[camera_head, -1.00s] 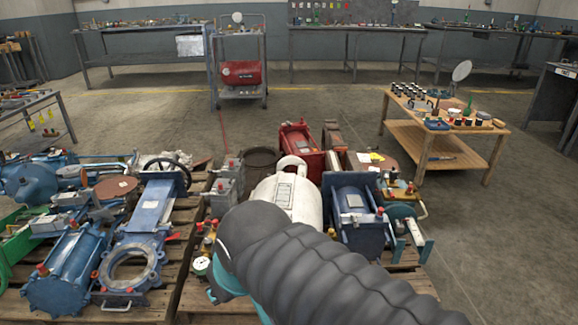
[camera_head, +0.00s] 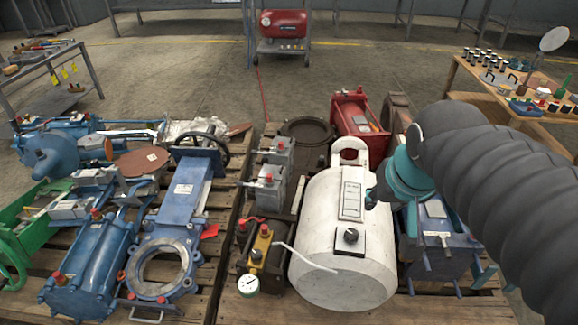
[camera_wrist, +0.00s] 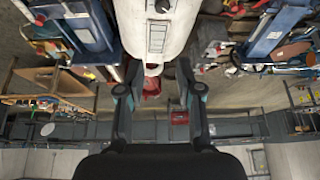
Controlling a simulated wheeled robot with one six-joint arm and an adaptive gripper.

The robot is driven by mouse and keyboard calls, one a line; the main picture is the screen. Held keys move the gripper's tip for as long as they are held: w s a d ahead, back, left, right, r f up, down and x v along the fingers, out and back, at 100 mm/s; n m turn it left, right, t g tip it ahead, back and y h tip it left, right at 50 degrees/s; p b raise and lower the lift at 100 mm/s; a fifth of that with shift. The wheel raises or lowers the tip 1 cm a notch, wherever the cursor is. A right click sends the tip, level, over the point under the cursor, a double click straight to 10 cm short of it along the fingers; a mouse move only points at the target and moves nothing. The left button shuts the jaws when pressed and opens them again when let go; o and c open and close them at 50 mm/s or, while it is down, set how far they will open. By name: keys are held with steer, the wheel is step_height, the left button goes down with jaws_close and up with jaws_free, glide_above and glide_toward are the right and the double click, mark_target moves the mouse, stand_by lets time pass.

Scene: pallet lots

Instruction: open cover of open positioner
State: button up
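I cannot tell for sure which part is the open positioner. Two grey boxes with red caps, one at the back (camera_head: 277,152) and one in front (camera_head: 268,187), sit left of a large white cylinder (camera_head: 325,205) on the middle pallet. The cylinder carries a label plate and a black knob (camera_head: 351,236) on a pale panel. No raised cover is clear to me. My gripper (camera_wrist: 157,70) is open and empty in the wrist view, its two fingers apart with the white cylinder beyond.
A yellow block (camera_head: 261,246) with a gauge (camera_head: 248,285) stands left of the cylinder. A blue unit (camera_head: 437,235) is on its right and a red one (camera_head: 357,117) behind. The left pallet is crowded. Open floor lies behind; a wooden table (camera_head: 530,105) stands at right.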

steer(key=w+a+b, duration=0.2)
steer(key=w+a, duration=0.2)
steer(key=w, duration=1)
steer(key=m+g+b, duration=0.1)
steer(key=m+b, duration=0.1)
steer(key=b, duration=0.4)
glide_above(282, 169)
steer(key=s+a, duration=0.1)
steer(key=s, duration=0.4)
step_height(282, 169, down, 19)
steer(key=shift+h, duration=0.4)
steer(key=b+x, duration=0.1)
steer(key=x, duration=1.1)
steer(key=shift+w+f, duration=0.15)
steer(key=shift+w, duration=0.05)
jaws_close()
